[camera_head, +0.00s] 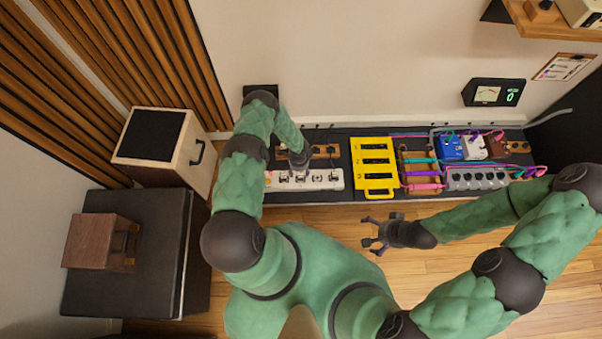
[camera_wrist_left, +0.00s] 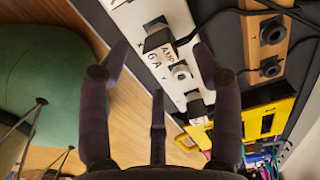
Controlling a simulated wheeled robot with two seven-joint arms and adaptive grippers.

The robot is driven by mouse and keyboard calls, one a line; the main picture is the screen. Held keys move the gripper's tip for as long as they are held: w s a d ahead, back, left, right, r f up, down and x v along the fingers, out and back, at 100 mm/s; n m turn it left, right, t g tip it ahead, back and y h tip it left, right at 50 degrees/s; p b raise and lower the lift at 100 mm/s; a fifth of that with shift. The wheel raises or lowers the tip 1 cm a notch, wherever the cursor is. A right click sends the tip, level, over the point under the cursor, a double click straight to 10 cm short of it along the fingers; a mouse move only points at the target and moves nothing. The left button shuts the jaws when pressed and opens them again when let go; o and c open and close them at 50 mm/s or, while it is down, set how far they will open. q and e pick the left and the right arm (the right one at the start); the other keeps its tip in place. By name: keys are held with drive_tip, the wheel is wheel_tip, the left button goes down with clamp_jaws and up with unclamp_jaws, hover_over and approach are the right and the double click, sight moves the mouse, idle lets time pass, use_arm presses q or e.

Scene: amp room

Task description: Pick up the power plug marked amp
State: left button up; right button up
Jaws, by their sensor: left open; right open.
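A white power strip (camera_head: 334,180) lies at the front edge of the dark bench, with several black plugs along it. In the left wrist view, the strip (camera_wrist_left: 125,22) runs diagonally. A black plug (camera_wrist_left: 157,36) stands in it, beside a white label reading AMP (camera_wrist_left: 167,54). My left gripper (camera_head: 299,160) is over the strip in the head view. Its fingers (camera_wrist_left: 160,72) are spread, with the AMP plug beyond them and nothing held. My right gripper (camera_head: 376,234) is open and empty over the wooden floor, in front of the bench.
A wooden socket block (camera_wrist_left: 268,38) with black plugs and cables lies behind the strip. A yellow slotted rack (camera_head: 375,184) stands to the right. Further right are cable holders, a grey strip (camera_head: 476,180) and a blue box (camera_head: 451,147). A speaker cabinet (camera_head: 166,145) stands at the left.

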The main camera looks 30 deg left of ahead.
sight(301, 174)
use_arm(q)
drive_tip(key=f+b, duration=0.2)
drive_tip(key=f, duration=0.1)
drive_tip(key=f+b, duration=0.1)
drive_tip(key=f, duration=0.1)
drive_tip(key=shift+d+f, duration=0.1)
drive_tip(key=shift+d, duration=0.25)
drive_tip(key=c, duration=1.3)
